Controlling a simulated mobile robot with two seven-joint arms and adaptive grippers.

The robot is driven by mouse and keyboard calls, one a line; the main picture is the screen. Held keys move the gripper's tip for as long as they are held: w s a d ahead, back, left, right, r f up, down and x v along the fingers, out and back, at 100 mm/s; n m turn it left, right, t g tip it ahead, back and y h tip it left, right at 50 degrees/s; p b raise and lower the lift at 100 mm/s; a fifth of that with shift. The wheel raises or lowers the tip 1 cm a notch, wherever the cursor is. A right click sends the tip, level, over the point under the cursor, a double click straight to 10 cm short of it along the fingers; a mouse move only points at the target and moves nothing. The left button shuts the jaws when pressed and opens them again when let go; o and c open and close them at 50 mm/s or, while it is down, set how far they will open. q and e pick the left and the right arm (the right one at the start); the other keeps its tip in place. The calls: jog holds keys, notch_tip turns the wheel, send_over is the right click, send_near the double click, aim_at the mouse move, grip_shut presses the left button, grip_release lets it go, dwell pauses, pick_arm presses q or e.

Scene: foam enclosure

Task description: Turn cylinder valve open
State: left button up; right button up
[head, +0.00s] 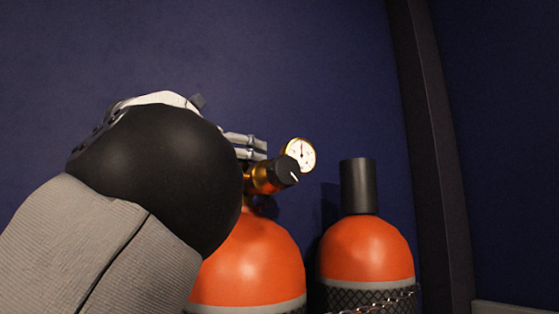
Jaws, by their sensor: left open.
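An orange cylinder (250,262) stands low in the middle of the head view. On its top is a brass valve with a black knob (285,171) that bears a white mark. A round brass-rimmed gauge (301,154) with a white face sits just behind the knob. My left gripper (250,146) is open, its grey fingers beside the valve, just left of the gauge and knob. My black wrist and grey arm hide much of the gripper and the cylinder's left side. I cannot tell whether the fingers touch the valve. My right gripper is not in view.
A second orange cylinder (366,250) with a black cap (358,186) stands close to the right. Dark netting and a chain (385,303) wrap its lower part. A dark blue wall (300,60) is behind, with a dark vertical post (432,150) at right.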

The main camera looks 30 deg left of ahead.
pick_arm(q)
jog(key=s, duration=1.2)
jog(key=shift+a, duration=0.3)
jog(key=shift+a, duration=0.1)
jog(key=w+a+m+g+h, duration=0.1)
jog(key=w+a+m+h, duration=0.2)
jog(key=a+m+h, duration=0.15)
jog(key=shift+n+h, duration=0.45)
jog(key=x, duration=0.6)
jog(key=d+x, duration=0.1)
jog(key=x, duration=0.4)
jog(key=shift+w+d+f, duration=0.1)
jog(key=shift+d, duration=0.15)
jog(key=c, duration=1.2)
